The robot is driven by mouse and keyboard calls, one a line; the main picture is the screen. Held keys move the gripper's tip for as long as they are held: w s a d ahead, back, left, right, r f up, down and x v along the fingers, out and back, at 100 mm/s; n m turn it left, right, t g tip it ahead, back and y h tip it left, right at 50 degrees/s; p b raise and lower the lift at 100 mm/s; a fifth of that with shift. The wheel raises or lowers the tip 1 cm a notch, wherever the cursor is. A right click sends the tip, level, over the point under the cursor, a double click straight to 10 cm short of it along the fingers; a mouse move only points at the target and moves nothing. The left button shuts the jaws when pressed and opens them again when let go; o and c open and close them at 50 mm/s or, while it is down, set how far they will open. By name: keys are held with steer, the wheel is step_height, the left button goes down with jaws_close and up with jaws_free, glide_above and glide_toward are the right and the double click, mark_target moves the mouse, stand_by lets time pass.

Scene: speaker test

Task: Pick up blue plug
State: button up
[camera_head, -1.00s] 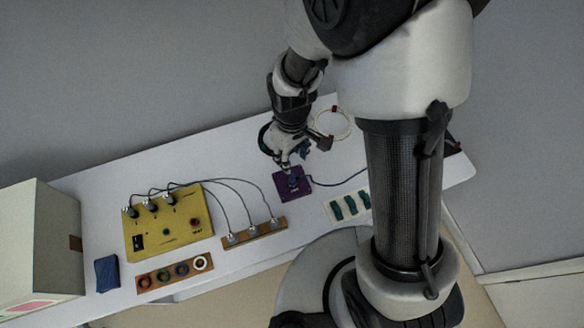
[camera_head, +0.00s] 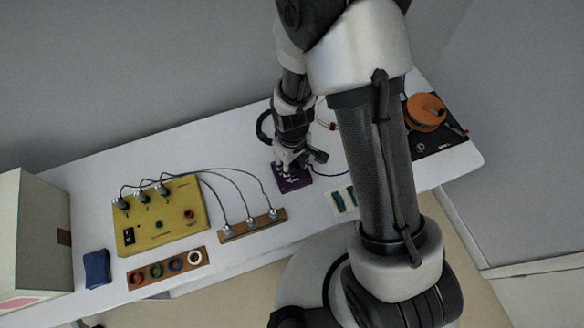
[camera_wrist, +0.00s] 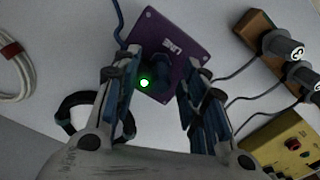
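A purple square board (camera_head: 294,184) lies on the white table under my gripper (camera_head: 290,163). In the wrist view the board (camera_wrist: 172,22) shows close up, with a blue cable (camera_wrist: 118,18) at its upper left. A dark blue plug (camera_wrist: 184,68) seems to stand on the board between my fingers, partly hidden and in shadow. My gripper (camera_wrist: 160,65) is open, its blue-padded fingers on either side of the plug. I cannot tell whether either finger touches it. A green light spot (camera_wrist: 144,83) shows between the fingers.
A yellow box (camera_head: 160,220) with cables runs to a brown strip (camera_head: 252,226) left of the board. A strip of coloured rings (camera_head: 167,268) lies in front. A white cable coil (camera_wrist: 14,75) lies nearby. An orange reel (camera_head: 425,112) sits at right.

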mark_target(292, 164)
steer(key=shift+r, duration=0.1)
jaws_close()
stand_by(0.3)
step_height(292, 164, up, 20)
steer(key=p, duration=0.6)
steer(key=shift+p, duration=0.35)
steer(key=shift+r, duration=0.1)
step_height(292, 164, up, 4)
steer(key=p, duration=0.3)
